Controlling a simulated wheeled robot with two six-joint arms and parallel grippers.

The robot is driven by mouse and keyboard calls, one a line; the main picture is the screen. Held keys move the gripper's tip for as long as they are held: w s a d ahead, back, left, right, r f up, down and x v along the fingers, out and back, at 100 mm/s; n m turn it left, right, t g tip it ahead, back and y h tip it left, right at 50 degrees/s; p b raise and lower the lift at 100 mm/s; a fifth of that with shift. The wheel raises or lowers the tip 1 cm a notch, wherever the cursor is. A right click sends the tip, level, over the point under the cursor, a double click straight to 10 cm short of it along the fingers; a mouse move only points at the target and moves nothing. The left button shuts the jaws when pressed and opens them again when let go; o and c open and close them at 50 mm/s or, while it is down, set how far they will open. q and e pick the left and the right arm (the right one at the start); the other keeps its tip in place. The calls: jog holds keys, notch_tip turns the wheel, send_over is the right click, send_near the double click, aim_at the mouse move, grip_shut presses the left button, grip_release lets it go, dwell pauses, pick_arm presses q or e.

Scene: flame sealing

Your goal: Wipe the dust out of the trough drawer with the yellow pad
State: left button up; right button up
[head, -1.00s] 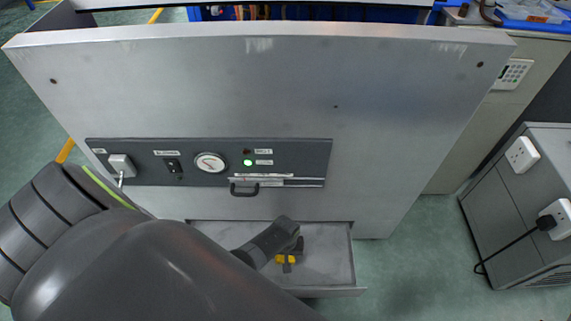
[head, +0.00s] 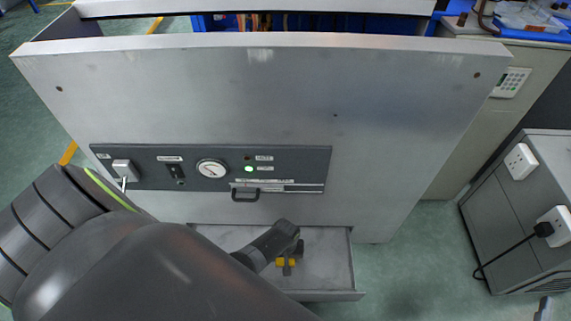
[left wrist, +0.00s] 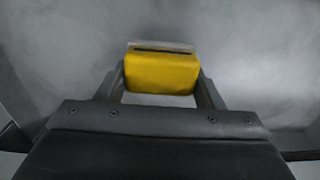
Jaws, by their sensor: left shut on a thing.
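The trough drawer (head: 330,296) is pulled out below the grey cabinet front, and its shallow grey interior faces up. My left gripper (head: 287,262) reaches down into it and is shut on the yellow pad (head: 279,263). In the left wrist view the pad (left wrist: 162,72) sits between both fingers (left wrist: 161,88), close over the drawer floor (left wrist: 250,55); I cannot tell whether it touches. The floor looks mottled grey, and I cannot clearly separate dust from bare metal. My left arm hides the drawer's left front part. A small grey piece, seemingly my right gripper (head: 544,308), shows at the bottom right.
The cabinet front (head: 400,110) rises behind the drawer, with a dark control panel (head: 300,175) carrying a gauge, a switch and a handle. A grey box with sockets (head: 520,220) and a black cable stands at right. Open green floor (head: 410,260) lies between.

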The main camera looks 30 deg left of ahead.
pick_arm(q)
jog(key=shift+r, duration=0.25)
jog(key=shift+r+p, duration=0.15)
jog(key=shift+p, duration=0.25)
jog(key=shift+r, duration=0.2)
jog(key=shift+r+p, duration=0.15)
jog(key=shift+p, duration=0.25)
jog(key=shift+r, duration=0.15)
jog(key=shift+r+p, duration=0.25)
jog(key=shift+p, duration=0.15)
jog(key=shift+r+p, duration=0.7)
jog(key=shift+p, duration=0.05)
jog(key=shift+r+p, duration=0.5)
jog(key=shift+p, duration=0.05)
pick_arm(e)
jog(key=s+a+f+g+y, duration=0.1)
jog(key=s+f+g, duration=0.6)
jog(key=f, duration=0.2)
jog(key=s+a+f+g+y, duration=0.1)
jog(key=s+f+g, duration=0.6)
jog(key=f, duration=0.2)
jog(key=shift+f+m+y, duration=0.15)
jog(key=shift+m+y, duration=0.25)
